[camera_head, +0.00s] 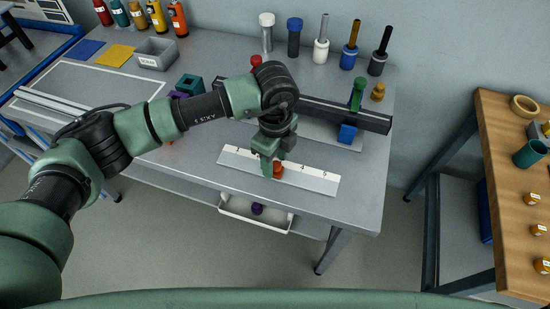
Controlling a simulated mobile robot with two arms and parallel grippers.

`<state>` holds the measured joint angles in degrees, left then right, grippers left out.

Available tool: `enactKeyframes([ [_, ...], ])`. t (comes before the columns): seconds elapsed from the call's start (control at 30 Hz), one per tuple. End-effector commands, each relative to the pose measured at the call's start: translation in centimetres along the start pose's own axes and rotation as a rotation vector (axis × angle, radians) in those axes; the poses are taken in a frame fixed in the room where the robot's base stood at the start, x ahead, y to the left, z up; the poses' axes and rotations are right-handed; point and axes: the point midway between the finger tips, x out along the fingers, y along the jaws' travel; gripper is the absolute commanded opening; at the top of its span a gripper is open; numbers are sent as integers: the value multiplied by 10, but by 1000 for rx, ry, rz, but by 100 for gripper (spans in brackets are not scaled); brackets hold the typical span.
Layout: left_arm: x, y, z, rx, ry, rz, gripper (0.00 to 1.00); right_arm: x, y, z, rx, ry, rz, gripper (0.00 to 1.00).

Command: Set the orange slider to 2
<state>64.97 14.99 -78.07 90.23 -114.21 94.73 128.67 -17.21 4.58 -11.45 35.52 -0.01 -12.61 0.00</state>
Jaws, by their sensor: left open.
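The orange slider knob (278,169) stands on a white scale strip (315,181) near the front edge of the grey workbench. The strip has small dark marks; those to the left and right show but are too small to read surely, and the gripper hides the middle ones. My left gripper (270,165) points down at the strip, jaws open, right beside the orange knob on its left and rear side. I cannot tell whether a finger touches the knob. My right gripper is out of view.
Purple and green blocks (189,84) and a grey bin (155,54) stand left. Tools and bottles line the back. An open drawer (278,225) hangs below.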

Motion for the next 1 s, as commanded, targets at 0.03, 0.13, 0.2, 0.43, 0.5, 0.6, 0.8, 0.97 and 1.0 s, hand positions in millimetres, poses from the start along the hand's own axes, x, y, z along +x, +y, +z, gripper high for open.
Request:
enactKeyframes([
  [0.03,0,0,0,0,0,0,46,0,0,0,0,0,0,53],
  [0.13,0,0,0,1,1,0,19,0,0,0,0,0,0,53],
  [0.2,0,0,0,1,1,0,0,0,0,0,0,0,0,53],
  [0.43,-1,0,0,1,1,-1,0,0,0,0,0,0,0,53],
  [0.5,-1,0,0,1,1,-1,0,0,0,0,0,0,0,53],
  [0.6,-1,0,0,1,1,-1,0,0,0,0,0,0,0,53],
  [0.8,-1,0,0,1,1,-1,0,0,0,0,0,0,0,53],
  [0.97,-1,0,0,1,1,-2,0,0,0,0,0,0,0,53],
  [1.0,-1,0,0,1,1,-2,0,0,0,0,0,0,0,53],
])
